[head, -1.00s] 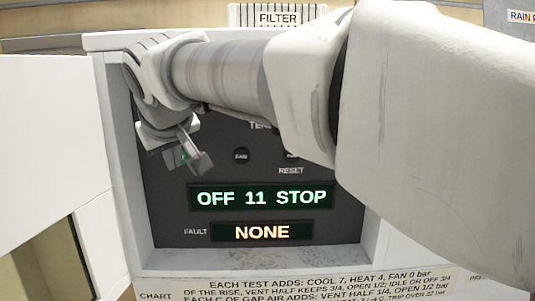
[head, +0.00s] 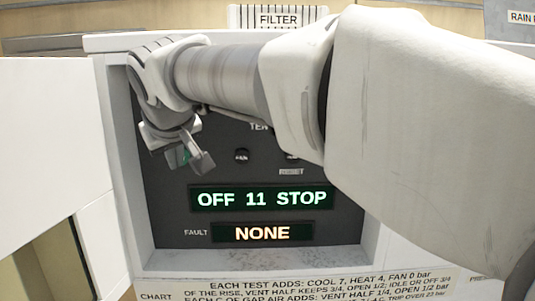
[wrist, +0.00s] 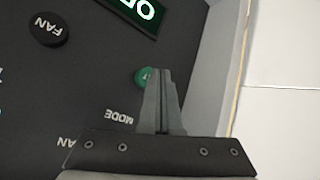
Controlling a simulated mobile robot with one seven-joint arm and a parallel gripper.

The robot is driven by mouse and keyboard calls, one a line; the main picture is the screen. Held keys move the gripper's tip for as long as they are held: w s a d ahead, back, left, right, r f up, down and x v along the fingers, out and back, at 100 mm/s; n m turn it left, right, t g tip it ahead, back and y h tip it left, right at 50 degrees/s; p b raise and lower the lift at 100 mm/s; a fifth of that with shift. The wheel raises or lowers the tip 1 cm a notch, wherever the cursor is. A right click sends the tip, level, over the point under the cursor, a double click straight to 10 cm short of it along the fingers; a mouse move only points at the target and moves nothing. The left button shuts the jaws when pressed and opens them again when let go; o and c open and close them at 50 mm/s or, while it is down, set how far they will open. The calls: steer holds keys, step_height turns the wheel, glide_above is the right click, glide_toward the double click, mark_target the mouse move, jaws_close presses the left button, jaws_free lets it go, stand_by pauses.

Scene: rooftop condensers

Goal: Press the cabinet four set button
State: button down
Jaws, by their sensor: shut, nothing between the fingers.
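A cabinet's recessed dark control panel (head: 310,218) faces me in the head view. A green button (wrist: 141,76) shows in the wrist view beside my fingertips, partly hidden by them; its marking is only partly visible, perhaps ending in T. In the head view, a bit of green (head: 183,155) shows behind the fingers. My gripper (head: 199,162) is shut and empty at the panel's left side; it also shows in the wrist view (wrist: 162,75). I cannot tell whether the fingertips touch the button. No cabinet number is readable.
A black FAN button (head: 242,156) sits right of my gripper. A green display (head: 261,198) reads OFF 11 STOP; the fault display (head: 262,233) reads NONE. The recess's left wall (head: 128,170) is close to my gripper. My arm hides the upper right panel.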

steer(key=shift+w+a+p, duration=0.1)
steer(key=shift+w+p, duration=0.2)
steer(key=shift+w, duration=0.3)
stand_by(0.9)
steer(key=shift+s, duration=0.15)
steer(key=shift+s+b, duration=0.6)
steer(key=shift+s, duration=0.3)
steer(key=s, duration=0.1)
steer(key=s+b, duration=0.1)
steer(key=s, duration=0.1)
steer(key=s+b, duration=0.1)
steer(key=s, duration=0.1)
steer(key=shift+d, duration=0.4)
